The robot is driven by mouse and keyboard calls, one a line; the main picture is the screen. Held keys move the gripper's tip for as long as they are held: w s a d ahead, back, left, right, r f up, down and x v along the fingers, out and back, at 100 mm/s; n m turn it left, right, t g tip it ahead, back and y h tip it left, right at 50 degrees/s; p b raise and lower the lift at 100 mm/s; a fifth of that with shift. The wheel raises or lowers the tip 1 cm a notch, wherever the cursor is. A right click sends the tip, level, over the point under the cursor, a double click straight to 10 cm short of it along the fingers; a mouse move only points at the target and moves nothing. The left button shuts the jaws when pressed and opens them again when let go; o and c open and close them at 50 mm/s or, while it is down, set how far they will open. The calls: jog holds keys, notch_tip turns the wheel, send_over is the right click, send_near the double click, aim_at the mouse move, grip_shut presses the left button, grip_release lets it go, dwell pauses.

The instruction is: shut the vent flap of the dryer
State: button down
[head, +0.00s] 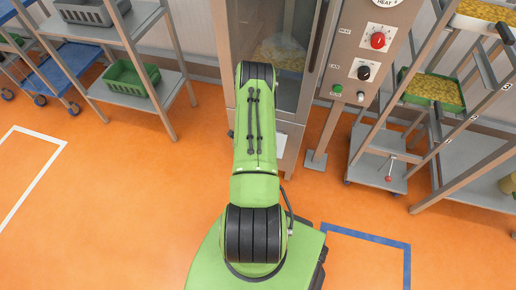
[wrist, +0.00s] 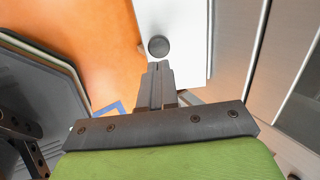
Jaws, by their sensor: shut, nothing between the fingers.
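The dryer (head: 290,85) is a tall grey cabinet with a glass front, standing behind my arm in the head view. A pale panel (head: 291,143) shows low on its front, just right of my arm; it may be the vent flap. In the wrist view a white plate (wrist: 185,25), likely the flap, carries a dark round knob (wrist: 158,46). My gripper (wrist: 158,67) is shut and empty, its fingertips just below the knob in the picture. I cannot tell whether they touch it. My arm hides the gripper in the head view.
A control post (head: 365,60) with red, black and green controls stands right of the dryer. A rack (head: 450,150) with trays of yellow pieces is farther right. Shelves (head: 120,60) with bins stand at the left. The orange floor (head: 120,190) at the left front is clear.

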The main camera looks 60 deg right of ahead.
jog(key=b+x, duration=0.1)
jog(key=x, duration=0.4)
jog(key=shift+f+b, duration=0.15)
jog(key=shift+b, duration=0.2)
